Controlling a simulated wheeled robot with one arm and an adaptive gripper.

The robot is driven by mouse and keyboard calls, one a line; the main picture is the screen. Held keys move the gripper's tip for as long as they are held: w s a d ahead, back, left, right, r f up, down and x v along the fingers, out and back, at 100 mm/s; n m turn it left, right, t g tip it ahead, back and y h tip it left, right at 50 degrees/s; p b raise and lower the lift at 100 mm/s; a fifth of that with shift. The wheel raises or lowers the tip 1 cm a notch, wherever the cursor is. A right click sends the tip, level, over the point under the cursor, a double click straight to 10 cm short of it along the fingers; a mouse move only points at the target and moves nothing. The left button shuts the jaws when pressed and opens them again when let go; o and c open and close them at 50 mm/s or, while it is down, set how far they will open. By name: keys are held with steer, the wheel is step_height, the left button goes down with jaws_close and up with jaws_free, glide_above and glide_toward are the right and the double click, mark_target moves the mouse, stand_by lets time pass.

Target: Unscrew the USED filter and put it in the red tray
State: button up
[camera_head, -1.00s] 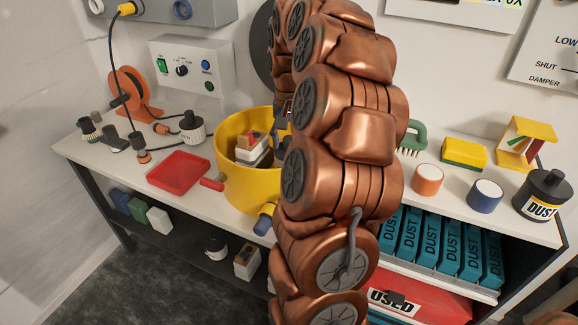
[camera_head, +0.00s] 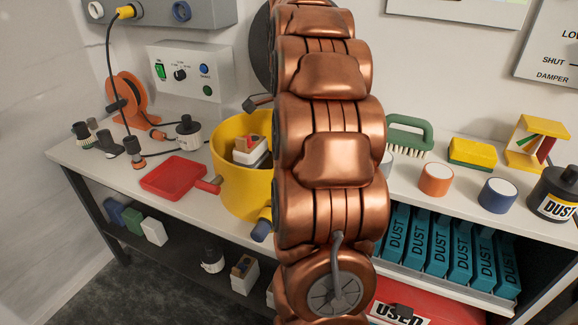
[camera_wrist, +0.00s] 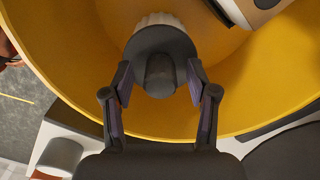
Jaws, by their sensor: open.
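In the wrist view, a white ribbed part with a dark round cap and raised knob (camera_wrist: 160,72) sits inside the yellow drum (camera_wrist: 270,65). It looks like a filter, but no label on it is legible. My gripper (camera_wrist: 160,84) is open, its fingers on either side of the dark cap; contact is unclear. In the head view, my arm hides the gripper and this part. A red flat tray (camera_head: 170,178) lies on the bench left of the drum. A red bin marked USED (camera_head: 440,305) is on the lower shelf, partly behind my arm.
A black-and-white capped part (camera_head: 190,133) stands behind the tray. A pale container (camera_head: 250,151) shows at the drum. Teal DUST boxes (camera_head: 438,240) fill the right shelf. An orange reel (camera_head: 125,92), green brush (camera_head: 410,128) and dust bottle (camera_head: 556,193) are on the bench.

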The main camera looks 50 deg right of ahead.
steer(key=m, duration=0.3)
steer(key=m+p, duration=0.2)
steer(key=m, duration=0.2)
steer(key=shift+r, duration=0.15)
steer(key=m+p, duration=0.1)
steer(key=m, duration=0.2)
steer(key=shift+p, duration=0.4)
steer(key=shift+m, duration=0.8)
steer(key=shift+f, duration=0.2)
steer(key=shift+c, duration=0.4)
jaws_close()
